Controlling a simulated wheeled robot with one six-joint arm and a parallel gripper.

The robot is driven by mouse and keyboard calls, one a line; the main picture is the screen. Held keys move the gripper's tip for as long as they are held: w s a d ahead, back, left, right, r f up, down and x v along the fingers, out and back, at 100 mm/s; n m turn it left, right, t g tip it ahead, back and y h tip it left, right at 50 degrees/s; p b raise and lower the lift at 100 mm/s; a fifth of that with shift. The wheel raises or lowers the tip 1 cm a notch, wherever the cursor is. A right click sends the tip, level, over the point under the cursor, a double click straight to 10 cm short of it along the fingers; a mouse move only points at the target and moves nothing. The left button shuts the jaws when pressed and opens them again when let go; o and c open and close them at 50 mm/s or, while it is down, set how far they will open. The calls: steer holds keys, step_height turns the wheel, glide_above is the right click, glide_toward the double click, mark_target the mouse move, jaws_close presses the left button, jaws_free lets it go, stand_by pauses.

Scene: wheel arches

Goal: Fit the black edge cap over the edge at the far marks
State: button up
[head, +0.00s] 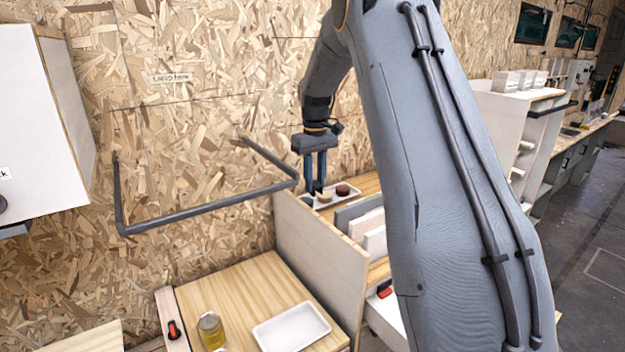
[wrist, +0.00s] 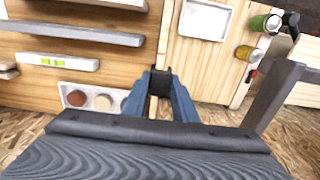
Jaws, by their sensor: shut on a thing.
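My gripper (head: 314,188) points down over the shelf unit beside the wall, close to a white tray. In the wrist view its blue fingers (wrist: 160,84) are shut on the black edge cap (wrist: 160,79), a small dark block between the fingertips. A thin upright panel edge (wrist: 166,38) runs away from the cap in the wrist view; the cap appears in line with its near end. I cannot tell whether they touch. The same panel (head: 318,262) shows in the head view, left of the shelf unit.
The white tray (wrist: 64,90) holds a brown and a beige round piece. A bent grey rail (head: 210,210) stands out from the wall at left. A lower wooden top carries a yellow jar (head: 211,331) and an empty white tray (head: 291,328). Grey and white boards (head: 358,214) stand in the unit.

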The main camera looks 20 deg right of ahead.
steer(key=b, duration=0.3)
glide_above(315, 213)
steer(key=shift+f, duration=2.85)
steer(key=shift+f, duration=1.65)
stand_by(0.4)
steer(key=o, duration=1.1)
steer(key=shift+r+b, duration=1.45)
steer(key=shift+r, duration=2.5)
